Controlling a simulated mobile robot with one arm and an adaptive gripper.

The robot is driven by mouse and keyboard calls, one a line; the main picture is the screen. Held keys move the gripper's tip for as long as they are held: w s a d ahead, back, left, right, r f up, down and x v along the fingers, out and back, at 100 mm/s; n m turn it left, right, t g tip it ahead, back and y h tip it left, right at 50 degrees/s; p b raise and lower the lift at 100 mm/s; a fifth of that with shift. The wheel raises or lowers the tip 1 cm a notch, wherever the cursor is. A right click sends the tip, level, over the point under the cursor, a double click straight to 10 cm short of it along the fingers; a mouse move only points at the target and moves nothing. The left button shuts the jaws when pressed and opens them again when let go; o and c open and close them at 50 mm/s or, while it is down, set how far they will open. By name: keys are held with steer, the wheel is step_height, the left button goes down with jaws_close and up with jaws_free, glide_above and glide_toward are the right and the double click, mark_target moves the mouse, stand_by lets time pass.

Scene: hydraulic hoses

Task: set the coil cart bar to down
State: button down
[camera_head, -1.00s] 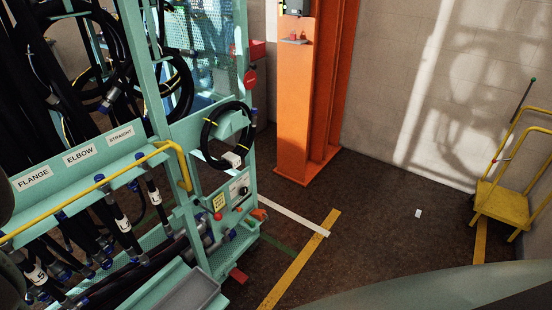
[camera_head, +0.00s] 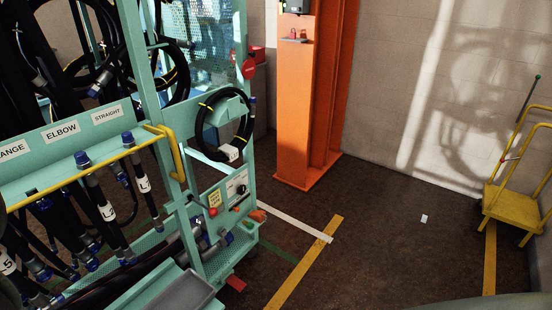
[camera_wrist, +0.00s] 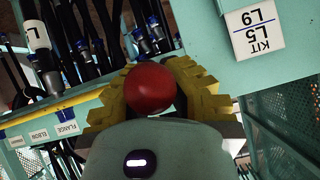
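The yellow bar (camera_head: 85,170) runs across the front of the teal hose cart (camera_head: 40,152), before the hanging hoses. At its right end it meets a bent yellow upright piece (camera_head: 177,160). The bar's left end is out of the head view. In the wrist view a red ball knob (camera_wrist: 151,88) sits between the yellow finger pads of my gripper (camera_wrist: 150,95), which appear closed around its sides. What the knob is fixed to is hidden. My gripper does not show in the head view.
Labelled hoses (camera_head: 105,205) hang close behind the bar. A kit label (camera_wrist: 255,30) is on a teal panel close by in the wrist view. An orange column (camera_head: 308,100) stands behind the cart, a yellow trolley (camera_head: 515,207) at far right. Floor between them is mostly clear.

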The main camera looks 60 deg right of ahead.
steer(key=shift+s+a+f+t+b, duration=0.15)
steer(key=shift+f+t+b, duration=0.15)
steer(key=shift+f+b, duration=0.45)
steer(key=shift+s+a+f+t+b, duration=0.1)
steer(key=shift+f+t+b, duration=0.25)
steer(key=shift+b, duration=0.65)
steer(key=shift+f+b, duration=0.15)
steer(key=shift+b, duration=0.2)
steer(key=shift+f, duration=0.15)
steer(key=c, duration=1.4)
jaws_free()
steer(key=shift+s, duration=0.1)
steer(key=o, duration=0.3)
steer(key=shift+d+r, duration=0.1)
steer(key=shift+r, duration=0.1)
steer(key=shift+o, duration=0.2)
steer(key=shift+r, duration=0.1)
steer(key=shift+s+r, duration=0.2)
steer(key=shift+r, duration=0.1)
steer(key=v, duration=1.1)
steer(key=shift+s+f, duration=0.15)
